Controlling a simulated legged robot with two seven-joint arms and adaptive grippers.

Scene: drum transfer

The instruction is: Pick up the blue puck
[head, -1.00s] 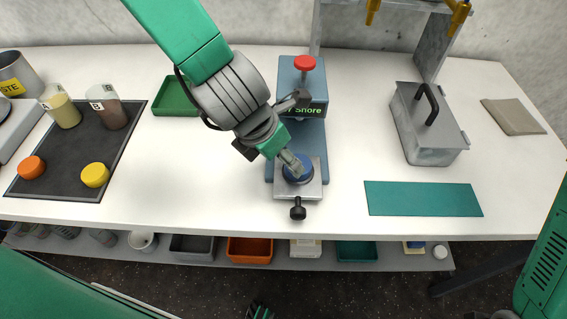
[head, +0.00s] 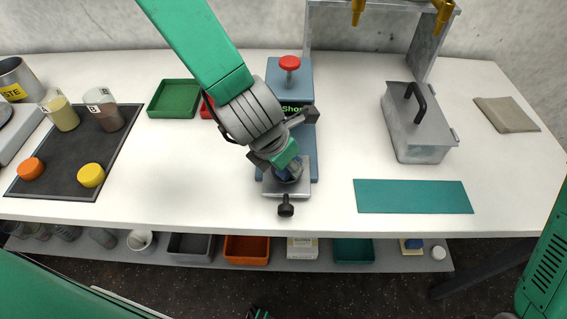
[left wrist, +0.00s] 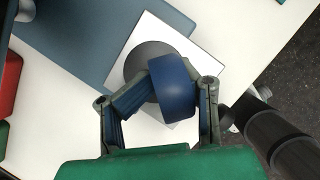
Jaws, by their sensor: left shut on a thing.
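The blue puck (left wrist: 172,88) is between the fingers of my left gripper (left wrist: 160,100), which is shut on it. In the left wrist view it appears tilted over a round dark seat (left wrist: 145,64) on a pale square plate (left wrist: 195,48). I cannot tell whether it still touches the seat. In the head view my left gripper (head: 286,166) points down at the plate in front of the blue-grey press (head: 302,140), and mostly hides the puck.
The press has a red knob (head: 289,63) on top and a black knob (head: 286,210) in front. A green tray (head: 174,98) and a partly hidden red tray (head: 207,106) stand left. A metal box (head: 415,135) and a teal mat (head: 412,197) lie right.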

